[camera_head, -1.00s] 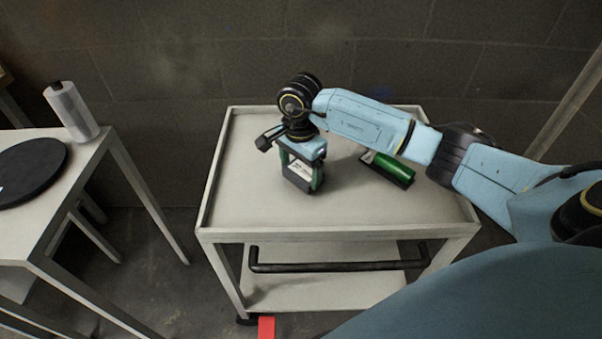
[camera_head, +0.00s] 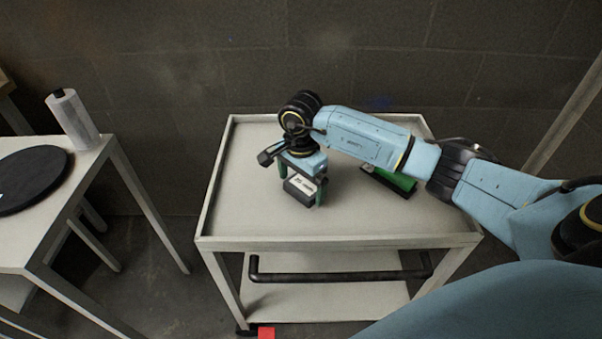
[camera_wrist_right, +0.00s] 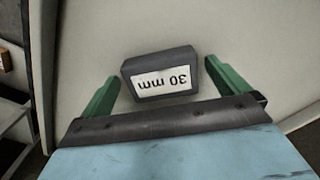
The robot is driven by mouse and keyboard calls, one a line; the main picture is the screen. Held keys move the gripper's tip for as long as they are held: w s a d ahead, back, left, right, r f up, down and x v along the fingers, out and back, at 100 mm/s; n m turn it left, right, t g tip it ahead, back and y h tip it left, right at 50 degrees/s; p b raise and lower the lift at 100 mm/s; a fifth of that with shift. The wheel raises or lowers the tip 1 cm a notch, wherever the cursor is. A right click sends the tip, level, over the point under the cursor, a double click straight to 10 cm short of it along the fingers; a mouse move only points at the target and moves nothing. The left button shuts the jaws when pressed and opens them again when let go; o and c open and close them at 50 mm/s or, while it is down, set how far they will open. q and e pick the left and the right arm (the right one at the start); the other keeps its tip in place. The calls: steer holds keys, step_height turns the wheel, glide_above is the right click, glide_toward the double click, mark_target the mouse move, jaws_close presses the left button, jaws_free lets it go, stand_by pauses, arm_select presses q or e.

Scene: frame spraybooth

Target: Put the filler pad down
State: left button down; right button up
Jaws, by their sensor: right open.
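The filler pad (camera_head: 300,191), a small dark block with a white label, rests on the top of the grey cart (camera_head: 250,218). In the right wrist view the pad (camera_wrist_right: 160,60) shows its "30 mm" label upside down. My right gripper (camera_head: 302,189) is above the pad, with its green fingers spread to either side. In the right wrist view the open fingers (camera_wrist_right: 165,88) show gaps to the pad. My left gripper is not in view.
A green and dark object (camera_head: 388,184) lies on the cart top to the right, partly behind my right arm. The cart has a raised rim and a black handle (camera_head: 340,269). A table (camera_head: 60,215) at left bears a black disc (camera_head: 30,180) and a roll (camera_head: 73,118).

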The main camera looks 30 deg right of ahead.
mark_target(301, 187)
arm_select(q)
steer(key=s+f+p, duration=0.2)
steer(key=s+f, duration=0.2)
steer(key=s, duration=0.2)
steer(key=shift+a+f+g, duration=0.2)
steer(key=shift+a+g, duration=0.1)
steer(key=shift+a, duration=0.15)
arm_select(e)
step_height(301, 187, up, 12)
steer(key=shift+r, duration=0.15)
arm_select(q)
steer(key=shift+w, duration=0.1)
